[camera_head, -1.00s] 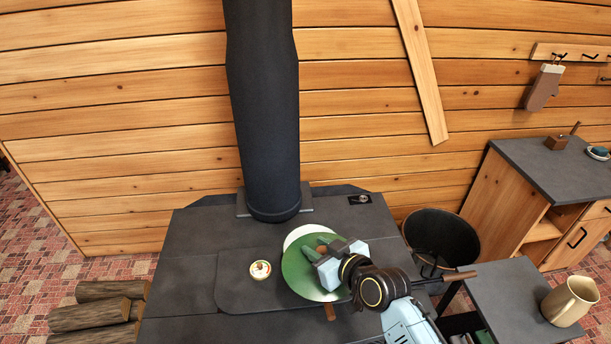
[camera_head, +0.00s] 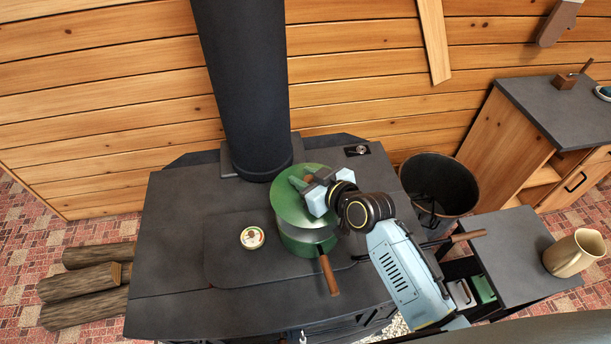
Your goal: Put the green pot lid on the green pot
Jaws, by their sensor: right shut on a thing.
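The green pot (camera_head: 296,242) stands on the dark stove top, with its brown wooden handle (camera_head: 329,276) pointing toward the front. The green lid (camera_head: 287,206) is over the pot's mouth and covers it in this view. I cannot tell whether its rim rests fully on the pot. My right gripper (camera_head: 306,186) is over the lid, shut on its knob, which the fingers mostly hide. My left gripper is not in view.
A small round tin (camera_head: 252,237) sits left of the pot on the stove (camera_head: 170,258). The black stovepipe (camera_head: 245,90) rises behind. A black bucket (camera_head: 440,190) stands to the right, and a beige jug (camera_head: 573,253) is on the side table. Logs (camera_head: 85,284) lie at left.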

